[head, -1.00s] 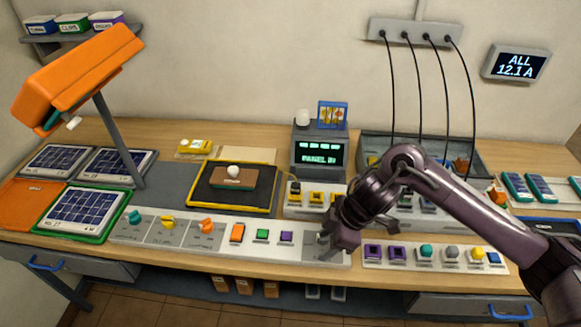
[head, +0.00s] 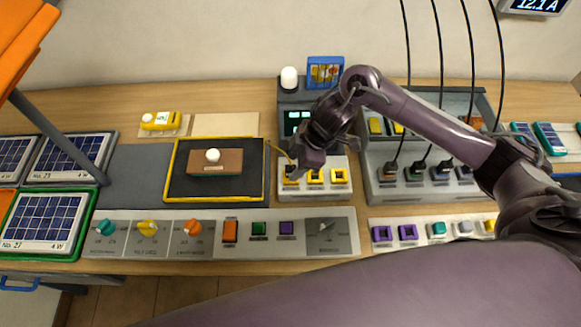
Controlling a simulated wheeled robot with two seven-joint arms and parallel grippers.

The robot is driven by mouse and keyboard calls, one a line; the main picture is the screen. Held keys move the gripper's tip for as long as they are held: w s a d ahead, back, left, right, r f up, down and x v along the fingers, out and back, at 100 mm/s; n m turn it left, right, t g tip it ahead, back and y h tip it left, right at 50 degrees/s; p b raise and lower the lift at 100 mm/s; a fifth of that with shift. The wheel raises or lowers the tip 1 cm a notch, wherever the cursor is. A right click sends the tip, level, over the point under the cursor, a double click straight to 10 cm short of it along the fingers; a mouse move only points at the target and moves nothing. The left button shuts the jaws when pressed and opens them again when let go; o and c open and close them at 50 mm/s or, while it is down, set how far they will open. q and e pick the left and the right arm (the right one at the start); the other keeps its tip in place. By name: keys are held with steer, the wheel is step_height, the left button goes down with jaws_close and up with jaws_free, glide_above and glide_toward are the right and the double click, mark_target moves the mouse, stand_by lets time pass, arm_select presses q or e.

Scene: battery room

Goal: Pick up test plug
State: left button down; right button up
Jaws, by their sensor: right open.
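What looks like the test plug (head: 290,173) is a small dark plug with a thin yellow lead, at the leftmost of three yellow-framed sockets on a pale block. My right gripper (head: 298,166) is open, pointing down just above and beside this plug, and covers part of it. I cannot tell whether its fingers touch the plug. My left gripper is not in view.
A black mat with a yellow rim (head: 175,190) lies left of the sockets, with a brown block (head: 229,162) on it. A control strip with knobs (head: 272,246) runs along the front. Black cables (head: 440,90) hang at the right into a grey tray (head: 368,172).

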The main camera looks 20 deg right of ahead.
mark_target(292, 167)
steer(key=x, duration=0.1)
steer(key=p+x, duration=0.1)
steer(key=x, duration=0.1)
steer(key=shift+w+f, duration=0.25)
steer(key=shift+f, duration=0.25)
steer(key=c, duration=0.4)
jaws_close()
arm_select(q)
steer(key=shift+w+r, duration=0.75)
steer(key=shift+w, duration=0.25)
arm_select(e)
steer(key=shift+r, duration=0.15)
